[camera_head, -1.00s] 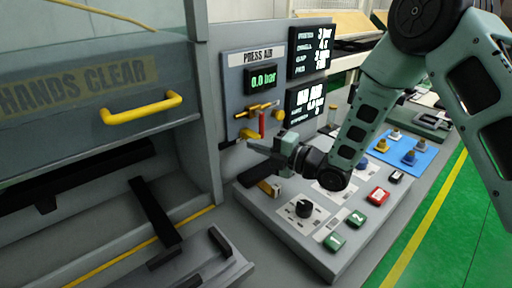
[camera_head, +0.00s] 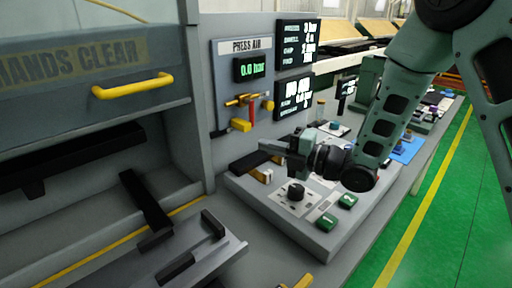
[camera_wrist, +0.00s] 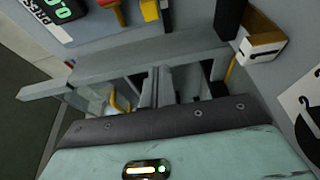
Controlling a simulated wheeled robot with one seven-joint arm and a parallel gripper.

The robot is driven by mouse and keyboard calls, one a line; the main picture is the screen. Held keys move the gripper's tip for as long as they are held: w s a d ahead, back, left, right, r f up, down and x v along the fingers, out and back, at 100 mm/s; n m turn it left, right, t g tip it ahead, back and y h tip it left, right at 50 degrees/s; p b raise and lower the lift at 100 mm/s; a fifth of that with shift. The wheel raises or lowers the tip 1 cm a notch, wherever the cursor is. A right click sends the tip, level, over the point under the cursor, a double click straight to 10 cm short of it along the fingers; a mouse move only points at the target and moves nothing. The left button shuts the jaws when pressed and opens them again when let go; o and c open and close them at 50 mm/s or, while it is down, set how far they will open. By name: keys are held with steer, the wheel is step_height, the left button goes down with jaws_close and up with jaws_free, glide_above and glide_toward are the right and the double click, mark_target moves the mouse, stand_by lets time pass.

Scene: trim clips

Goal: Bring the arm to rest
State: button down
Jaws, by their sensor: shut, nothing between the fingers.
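My gripper (camera_head: 268,148) is at the end of my teal arm, over the back of the sloped control console (camera_head: 312,238). It is shut and empty, a little below and to the right of the valve on the press air panel. In the wrist view my gripper (camera_wrist: 158,82) shows its fingers together above the dark palm edge, with nothing held. My arm is still bent out over the console and hides part of its right side.
Black knob (camera_head: 296,191) and green buttons (camera_head: 347,200) sit on the console. A yellow-handled guard (camera_head: 133,86) stands left. Green floor (camera_head: 440,230) lies open at right.

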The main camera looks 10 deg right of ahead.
steer(key=shift+s+d, duration=0.2)
steer(key=shift+d, duration=0.05)
steer(key=s+m+g+h, duration=0.5)
steer(key=s+m, duration=0.5)
steer(key=s, duration=0.5)
steer(key=s+d+f+m+g+h, duration=0.1)
steer(key=s+m+g+h, duration=0.4)
steer(key=s+m+h, duration=0.3)
steer(key=s+m, duration=0.3)
steer(key=s, duration=0.4)
steer(key=shift+s+f+g+h, duration=0.3)
steer(key=shift+g+h, duration=0.1)
steer(key=shift+d, duration=0.15)
